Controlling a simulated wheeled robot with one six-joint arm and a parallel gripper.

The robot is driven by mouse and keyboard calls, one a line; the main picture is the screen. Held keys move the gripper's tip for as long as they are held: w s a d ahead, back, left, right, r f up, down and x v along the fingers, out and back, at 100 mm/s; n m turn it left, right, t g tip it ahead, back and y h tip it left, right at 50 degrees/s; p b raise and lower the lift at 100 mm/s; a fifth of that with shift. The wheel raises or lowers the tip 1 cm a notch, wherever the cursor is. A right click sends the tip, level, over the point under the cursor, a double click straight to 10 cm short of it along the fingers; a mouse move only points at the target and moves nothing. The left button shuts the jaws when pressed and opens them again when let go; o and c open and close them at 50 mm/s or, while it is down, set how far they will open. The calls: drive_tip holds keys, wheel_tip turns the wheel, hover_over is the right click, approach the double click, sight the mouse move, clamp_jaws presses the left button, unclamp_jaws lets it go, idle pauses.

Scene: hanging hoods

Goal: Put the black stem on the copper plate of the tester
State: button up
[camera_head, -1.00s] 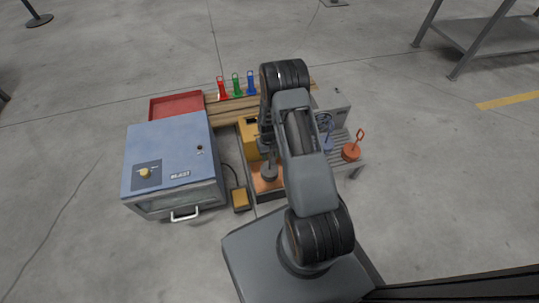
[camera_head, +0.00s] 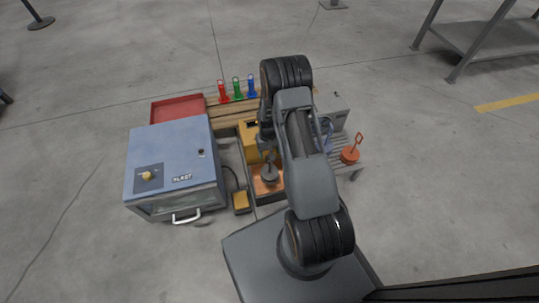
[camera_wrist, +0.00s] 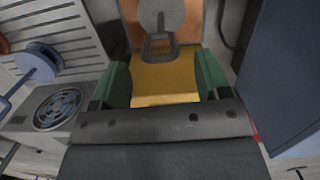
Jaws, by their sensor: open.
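The black stem (camera_head: 270,173), dark grey with a round disc base and a loop handle, stands on the copper plate (camera_head: 259,186) of the yellow tester (camera_head: 249,141). In the wrist view the stem's disc (camera_wrist: 160,17) lies on the copper plate (camera_wrist: 133,30), its handle loop pointing towards my gripper. My gripper (camera_wrist: 162,75) is open; its green fingers are spread wide over the yellow tester body. The handle is ahead of the gap, with no finger touching it. In the head view my arm hides most of the gripper.
A blue blast cabinet (camera_head: 172,155) stands left, with a yellow pedal (camera_head: 241,202) beside it. A red tray (camera_head: 177,108) and red, green and blue upright pieces (camera_head: 237,89) are behind. A blue stem (camera_head: 327,135) and an orange stem (camera_head: 350,155) are at the right slatted rack.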

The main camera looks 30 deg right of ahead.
wheel_tip(320, 180, up, 17)
drive_tip(key=a+t+p, duration=0.1)
drive_tip(key=a+p, duration=0.1)
drive_tip(key=s+a+r+n+t, duration=0.1)
drive_tip(key=s+a+r, duration=0.2)
drive_tip(key=s+r, duration=0.5)
drive_tip(key=s+a+r+t, duration=0.2)
drive_tip(key=s+a+r, duration=0.2)
drive_tip(key=s+r, duration=0.4)
wheel_tip(320, 180, up, 3)
drive_tip(key=shift+s+a+f+n, duration=0.15)
drive_tip(key=shift+s+a+n, duration=0.15)
drive_tip(key=shift+n, duration=0.1)
drive_tip(key=shift+w, duration=0.1)
wheel_tip(320, 180, up, 33)
drive_tip(key=t+p, duration=0.1)
drive_tip(key=p, duration=3)
drive_tip(key=shift+a, duration=0.15)
